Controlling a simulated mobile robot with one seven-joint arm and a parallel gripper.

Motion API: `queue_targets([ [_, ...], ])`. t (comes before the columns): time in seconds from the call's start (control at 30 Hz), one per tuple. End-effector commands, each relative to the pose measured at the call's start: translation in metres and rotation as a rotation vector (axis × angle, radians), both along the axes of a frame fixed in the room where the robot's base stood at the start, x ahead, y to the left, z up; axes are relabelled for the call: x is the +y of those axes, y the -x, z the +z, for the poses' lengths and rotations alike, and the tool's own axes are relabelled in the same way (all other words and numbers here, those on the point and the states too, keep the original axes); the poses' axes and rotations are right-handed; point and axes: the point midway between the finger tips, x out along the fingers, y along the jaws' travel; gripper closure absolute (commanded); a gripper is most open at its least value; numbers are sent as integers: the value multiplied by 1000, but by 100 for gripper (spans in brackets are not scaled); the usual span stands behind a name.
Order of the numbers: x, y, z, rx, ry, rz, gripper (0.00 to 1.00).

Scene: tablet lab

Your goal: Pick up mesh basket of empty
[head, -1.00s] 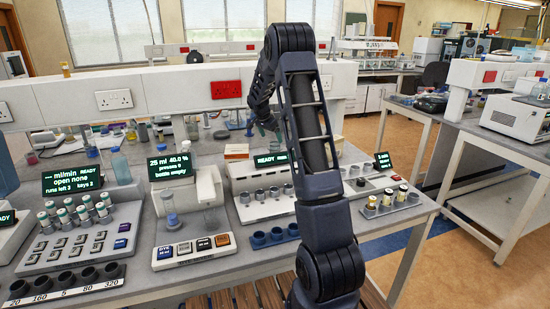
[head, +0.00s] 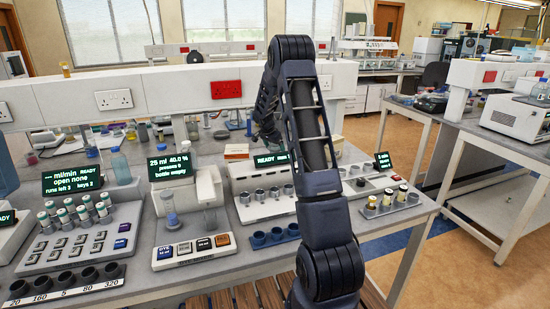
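I cannot clearly make out a mesh basket. A grey unit with a display reading "READY" (head: 283,207) stands at the middle of the bench and carries a row of small grey cups (head: 260,194). My arm covers its right part. My gripper (head: 268,138) hangs above the bench behind this unit, left of my forearm, small and dark. Its fingers are too dark and small to tell open from shut, or whether anything is between them.
A blue rack of cups (head: 275,236) lies in front. To the left are a dispenser reading "bottle empty" (head: 182,190), a vial station (head: 80,237) and a cup strip (head: 66,285). Gold-topped vials (head: 387,199) stand right. A raised white shelf with sockets (head: 180,92) runs behind.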

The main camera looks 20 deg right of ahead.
Motion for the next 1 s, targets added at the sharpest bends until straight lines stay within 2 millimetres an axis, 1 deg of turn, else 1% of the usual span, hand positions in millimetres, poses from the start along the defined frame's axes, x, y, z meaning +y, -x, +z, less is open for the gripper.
queue_targets([
  [0.03, 0, 0, 0, 0, 0, 0, 19],
  [0.17, 0, 0, 0, 0, 0, 0, 44],
  [0.2, 0, 0, 0, 0, 0, 0, 52],
  [0.27, 0, 0, 0, 0, 0, 0, 64],
  [0.3, 0, 0, 0, 0, 0, 0, 66],
  [0.53, 0, 0, 2, 0, 0, 0, 66],
  [0.67, 0, 0, 12, -2, 0, 1, 66],
  [0.77, 0, 0, 27, -3, 0, -1, 66],
  [0.87, 0, -1, 50, -5, 1, -1, 66],
  [1.0, 1, -1, 87, -5, 1, 1, 66],
])
